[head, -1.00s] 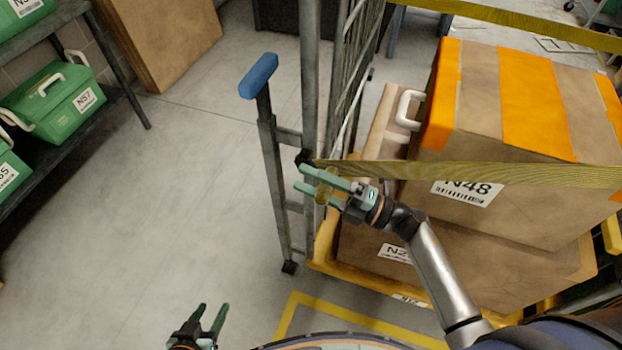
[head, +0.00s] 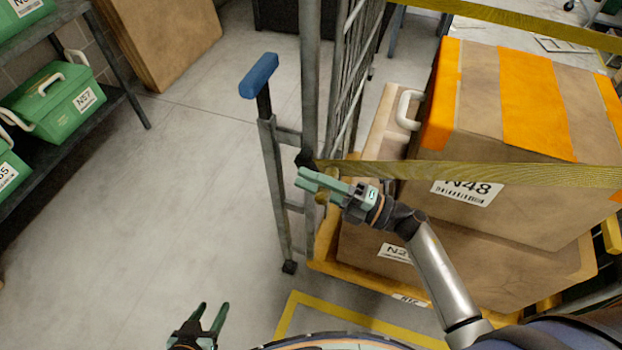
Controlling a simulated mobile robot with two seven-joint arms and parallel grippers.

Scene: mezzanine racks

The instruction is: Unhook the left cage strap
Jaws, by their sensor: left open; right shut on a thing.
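The yellow cage strap (head: 480,173) runs across the front of the cage, over the box marked N48 (head: 500,130), to a dark hook (head: 304,158) on the cage's left upright post (head: 310,80). My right gripper (head: 312,184) is at the strap's left end, just below the hook. Its fingers are shut on the strap's end, which is partly hidden by them. Whether the strap's end is still on the hook is hard to tell. My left gripper (head: 212,316) is low in the picture, open and empty, well away from the strap.
A blue-topped handle post (head: 260,76) stands left of the cage upright. Another box (head: 460,262) lies under N48 on the yellow cage base (head: 350,281). A second strap (head: 520,25) crosses higher up. A shelf with green boxes (head: 60,98) stands left; floor between is clear.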

